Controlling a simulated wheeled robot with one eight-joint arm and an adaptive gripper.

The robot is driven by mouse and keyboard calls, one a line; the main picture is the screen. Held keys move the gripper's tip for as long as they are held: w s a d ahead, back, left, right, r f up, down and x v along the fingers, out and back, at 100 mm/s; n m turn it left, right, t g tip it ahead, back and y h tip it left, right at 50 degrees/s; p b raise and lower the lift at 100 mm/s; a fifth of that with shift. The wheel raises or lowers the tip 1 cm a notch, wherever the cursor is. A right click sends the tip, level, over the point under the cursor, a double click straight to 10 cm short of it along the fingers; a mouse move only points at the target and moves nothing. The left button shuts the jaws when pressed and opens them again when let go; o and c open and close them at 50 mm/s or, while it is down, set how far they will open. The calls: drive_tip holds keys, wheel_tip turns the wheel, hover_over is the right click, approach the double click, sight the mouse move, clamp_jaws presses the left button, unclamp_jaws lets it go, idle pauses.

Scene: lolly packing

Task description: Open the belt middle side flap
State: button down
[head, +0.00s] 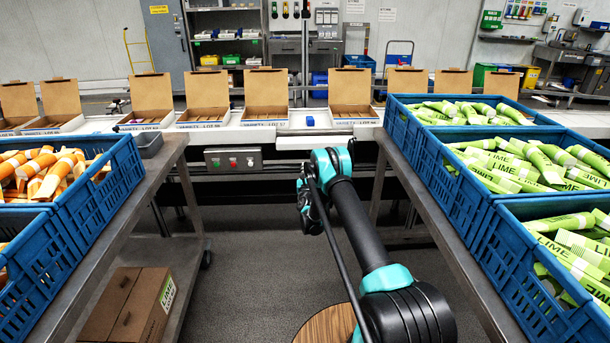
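Several cardboard boxes stand in a row on the white belt (290,131), brown inside with white printed fronts. Their back flaps stand upright. Near the middle are one box (265,122) left of a gap and another box (356,112) right of it. Their side flaps are too small to tell apart clearly. My gripper (307,212) seems to be the dark linkage hanging below my teal wrist, in front of the belt and lower than it. It is apart from the boxes. Its fingers are not clear, and I see nothing held in it.
Blue crates of orange-and-white packs (85,201) stand left, and blue crates of green lime packs (468,217) stand right, on metal tables. A small blue object (310,121) lies in the belt gap. A control box (233,158) sits below the belt. A carton (128,304) is low left.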

sight(316, 146)
drive_tip(key=shift+w+r, duration=0.5)
drive_tip(key=shift+r, duration=0.3)
drive_tip(key=shift+w+r, duration=0.55)
drive_tip(key=shift+r, duration=0.2)
drive_tip(key=shift+w+r, duration=0.5)
drive_tip(key=shift+r, duration=0.3)
drive_tip(key=shift+r, duration=0.15)
